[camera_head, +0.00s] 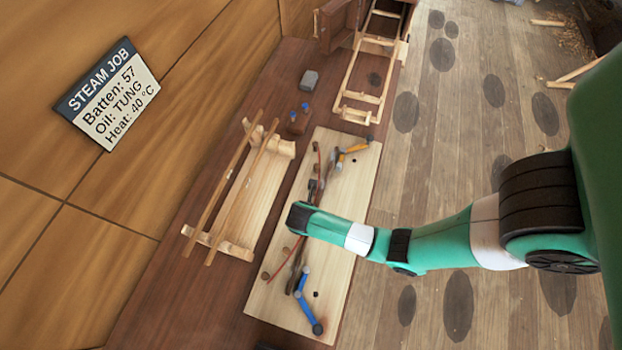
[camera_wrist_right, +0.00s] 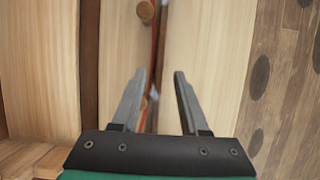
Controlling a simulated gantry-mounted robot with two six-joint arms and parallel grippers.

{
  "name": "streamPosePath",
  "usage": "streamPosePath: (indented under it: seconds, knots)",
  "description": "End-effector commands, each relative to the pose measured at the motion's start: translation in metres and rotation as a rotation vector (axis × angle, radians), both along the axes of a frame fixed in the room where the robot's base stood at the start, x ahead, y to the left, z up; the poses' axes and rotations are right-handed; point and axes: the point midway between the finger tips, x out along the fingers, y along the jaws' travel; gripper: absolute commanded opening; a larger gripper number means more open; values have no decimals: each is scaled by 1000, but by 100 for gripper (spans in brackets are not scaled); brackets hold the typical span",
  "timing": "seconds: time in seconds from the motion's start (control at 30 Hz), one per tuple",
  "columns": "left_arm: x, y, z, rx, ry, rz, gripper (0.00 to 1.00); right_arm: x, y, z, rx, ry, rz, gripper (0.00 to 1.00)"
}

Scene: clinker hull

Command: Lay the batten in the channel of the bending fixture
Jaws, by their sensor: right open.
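The bending fixture is a pale board (camera_head: 350,205) with pegs, a yellow lever (camera_head: 353,148) and a blue lever (camera_head: 304,290). A thin reddish-brown strip (camera_head: 284,262), which looks like the batten, runs lengthwise along its pegs. I cannot tell whether it sits in the channel. My right arm reaches over the board from the right, and its wrist hides the middle of the strip. In the right wrist view my right gripper (camera_wrist_right: 160,75) is open, its fingers on either side of the strip (camera_wrist_right: 155,45), apart from it. My left gripper is not in view.
A wooden rack (camera_head: 236,247) bearing two long pale strips stands left of the fixture. A grey block (camera_head: 309,80) and small blue-topped items (camera_head: 299,118) lie beyond it. A ladder-like wooden frame (camera_head: 362,95) is at the back. A STEAM JOB sign (camera_head: 108,92) hangs on the wall.

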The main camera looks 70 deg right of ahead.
Motion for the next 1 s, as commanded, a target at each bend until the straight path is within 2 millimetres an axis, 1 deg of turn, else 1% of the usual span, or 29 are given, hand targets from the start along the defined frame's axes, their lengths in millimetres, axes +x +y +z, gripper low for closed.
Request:
streamPosePath:
  seconds: [0.03,0.1,0.2,0.3,0.77,0.83,0.87,0.93,0.97,1.0]
  knots:
    - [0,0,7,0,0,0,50,1,5,15,0,-3,2,44]
    - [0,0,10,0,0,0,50,1,11,29,0,-4,3,44]
    - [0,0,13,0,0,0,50,2,17,44,-1,-2,2,44]
    - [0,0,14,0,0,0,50,1,21,52,-1,-1,0,44]
    - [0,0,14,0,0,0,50,3,21,56,-5,-6,3,44]
    - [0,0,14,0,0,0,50,15,15,63,-35,-47,21,44]
    - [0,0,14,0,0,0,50,25,10,70,-62,-76,36,44]
    - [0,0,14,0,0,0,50,58,-7,97,-161,-184,92,44]
    - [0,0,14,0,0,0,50,74,-17,115,-221,-240,124,44]
    - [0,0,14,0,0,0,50,99,-30,145,-319,-322,170,44]
